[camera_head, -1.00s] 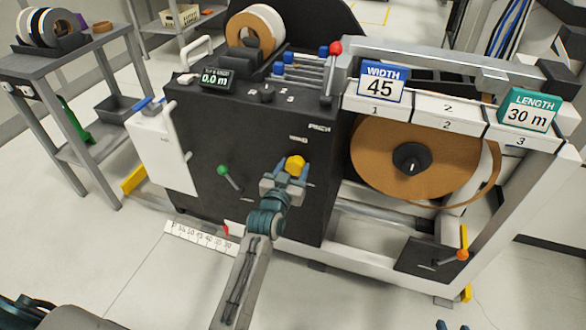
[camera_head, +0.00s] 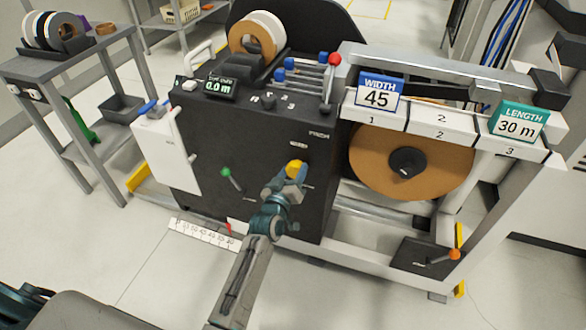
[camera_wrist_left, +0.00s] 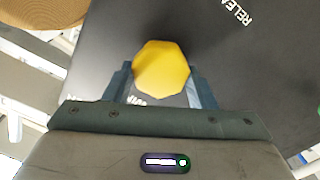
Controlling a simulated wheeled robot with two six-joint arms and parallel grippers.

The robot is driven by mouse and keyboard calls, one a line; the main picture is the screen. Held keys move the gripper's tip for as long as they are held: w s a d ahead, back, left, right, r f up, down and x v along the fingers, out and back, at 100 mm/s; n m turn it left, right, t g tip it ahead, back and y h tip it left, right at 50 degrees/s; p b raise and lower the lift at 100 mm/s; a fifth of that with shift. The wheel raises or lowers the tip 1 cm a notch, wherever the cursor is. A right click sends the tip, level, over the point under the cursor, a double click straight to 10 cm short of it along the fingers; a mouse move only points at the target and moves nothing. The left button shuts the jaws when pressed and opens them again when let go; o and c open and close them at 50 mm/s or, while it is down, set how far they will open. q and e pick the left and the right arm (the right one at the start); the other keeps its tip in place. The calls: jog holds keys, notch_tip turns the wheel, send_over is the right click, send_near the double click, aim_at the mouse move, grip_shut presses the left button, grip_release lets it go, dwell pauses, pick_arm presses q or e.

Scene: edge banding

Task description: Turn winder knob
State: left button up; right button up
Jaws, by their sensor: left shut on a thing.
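The yellow winder knob (camera_head: 296,168) sticks out from the dark front panel of the winder machine (camera_head: 250,140). My left gripper (camera_head: 291,178) is shut on the knob from the front. In the left wrist view the knob (camera_wrist_left: 161,68) is an eight-sided yellow face between the two blue-grey fingers of the gripper (camera_wrist_left: 161,85). The fingers' contact with the knob's sides is partly hidden behind its face. My right gripper is not in view.
A green-tipped lever (camera_head: 227,174) is left of my left gripper. A large brown roll (camera_head: 420,165) is on the right, under signs reading WIDTH 45 (camera_head: 380,92) and LENGTH 30 m (camera_head: 519,121). The display (camera_head: 220,87) reads 0.0 m. An orange-tipped lever (camera_head: 453,254) is at lower right.

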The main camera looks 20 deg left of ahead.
pick_arm(q)
jog(key=shift+n, duration=0.6)
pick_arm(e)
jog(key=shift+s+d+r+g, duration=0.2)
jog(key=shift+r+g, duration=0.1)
pick_arm(q)
jog(key=shift+f, duration=0.1)
jog(key=o, duration=1)
jog(key=shift+c, duration=0.2)
jog(key=s+b, duration=0.1)
jog(key=s, duration=1)
jog(key=shift+a, duration=0.25)
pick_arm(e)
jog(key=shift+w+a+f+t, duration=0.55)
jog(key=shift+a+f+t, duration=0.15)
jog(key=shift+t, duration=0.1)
